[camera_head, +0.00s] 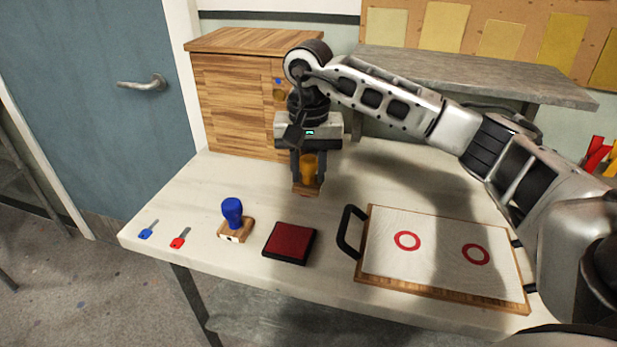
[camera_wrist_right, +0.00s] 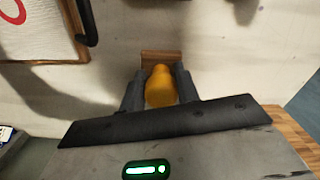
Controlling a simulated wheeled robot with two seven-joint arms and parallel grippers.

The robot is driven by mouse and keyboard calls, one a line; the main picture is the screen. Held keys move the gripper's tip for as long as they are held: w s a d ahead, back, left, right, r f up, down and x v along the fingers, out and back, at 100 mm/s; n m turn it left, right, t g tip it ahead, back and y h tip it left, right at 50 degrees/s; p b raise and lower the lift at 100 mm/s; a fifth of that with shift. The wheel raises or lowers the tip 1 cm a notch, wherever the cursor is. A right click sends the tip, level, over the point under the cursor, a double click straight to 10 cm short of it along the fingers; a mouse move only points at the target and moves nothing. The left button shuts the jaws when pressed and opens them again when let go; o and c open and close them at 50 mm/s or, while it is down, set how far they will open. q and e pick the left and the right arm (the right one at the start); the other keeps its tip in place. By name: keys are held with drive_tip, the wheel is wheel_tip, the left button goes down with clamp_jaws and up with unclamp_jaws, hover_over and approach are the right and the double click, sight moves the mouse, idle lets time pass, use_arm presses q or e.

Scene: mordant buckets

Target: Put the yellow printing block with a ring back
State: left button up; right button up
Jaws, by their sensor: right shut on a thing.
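The yellow printing block (camera_head: 309,166) has a yellow knob handle on a wooden base. My right gripper (camera_head: 307,174) is shut on its handle, in front of the wooden cabinet. The yellow handle (camera_wrist_right: 160,88) also shows between the two fingers in the right wrist view, with part of the wooden base beyond it. The block's printing face is hidden, and I cannot tell whether its base touches the table. My left gripper is not in view. Two red rings are printed on the white sheet (camera_head: 440,262) on the board.
A blue-handled printing block (camera_head: 233,218) and a red ink pad (camera_head: 290,242) stand at the front of the table (camera_head: 190,205). A blue key (camera_head: 148,230) and a red key (camera_head: 180,238) lie at the left. The wooden cabinet (camera_head: 235,100) stands behind. The handled board (camera_head: 374,275) fills the right front.

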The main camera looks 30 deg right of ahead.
sight(309, 173)
wheel_tip(309, 173, down, 2)
drive_tip(key=shift+s+f, duration=0.1)
drive_tip(key=shift+f, duration=0.2)
drive_tip(key=shift+f, duration=0.1)
drive_tip(key=shift+f, duration=0.15)
drive_tip(key=o, duration=0.8)
